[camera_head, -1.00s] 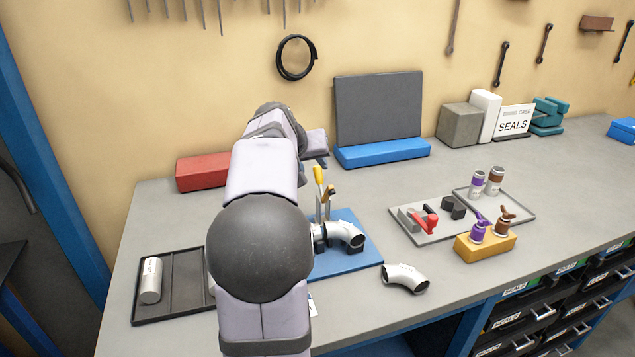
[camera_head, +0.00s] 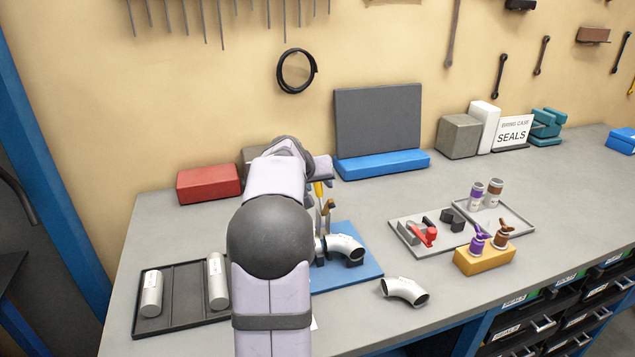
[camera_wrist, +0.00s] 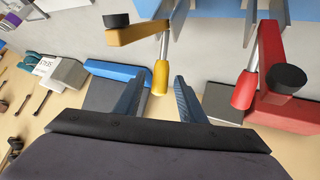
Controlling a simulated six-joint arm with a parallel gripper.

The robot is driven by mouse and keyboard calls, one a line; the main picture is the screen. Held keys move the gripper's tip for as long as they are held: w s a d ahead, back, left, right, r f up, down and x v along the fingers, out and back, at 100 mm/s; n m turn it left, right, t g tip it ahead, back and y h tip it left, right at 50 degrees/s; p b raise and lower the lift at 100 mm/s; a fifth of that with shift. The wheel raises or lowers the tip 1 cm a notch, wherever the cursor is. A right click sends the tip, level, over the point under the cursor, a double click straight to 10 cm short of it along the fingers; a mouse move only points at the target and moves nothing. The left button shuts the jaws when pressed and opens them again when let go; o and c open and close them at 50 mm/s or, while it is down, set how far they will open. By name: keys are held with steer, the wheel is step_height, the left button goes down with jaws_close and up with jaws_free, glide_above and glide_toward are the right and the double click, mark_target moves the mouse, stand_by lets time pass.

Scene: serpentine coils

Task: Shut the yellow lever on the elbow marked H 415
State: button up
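In the head view a silver elbow (camera_head: 345,248) lies on the blue plate (camera_head: 362,272), attached to the fitting at its left. A yellow-tipped lever (camera_head: 318,189) stands upright by that fitting, partly hidden by my arm. In the wrist view the yellow lever grip (camera_wrist: 160,77) lies between the fingertips of my gripper (camera_wrist: 160,82), with a gap on each side. My gripper is open. A second lever with a red grip (camera_wrist: 243,89) stands right of my gripper. No H 415 marking is readable.
A loose elbow (camera_head: 405,291) lies on the bench in front of the plate. A dark tray (camera_head: 180,290) holds two silver cylinders at left. A red block (camera_head: 208,184) and blue block (camera_head: 382,164) stand behind. A grey tray (camera_head: 405,228) and yellow block (camera_head: 485,260) are at right.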

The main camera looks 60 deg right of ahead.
jaws_close()
steer(key=shift+f, duration=0.1)
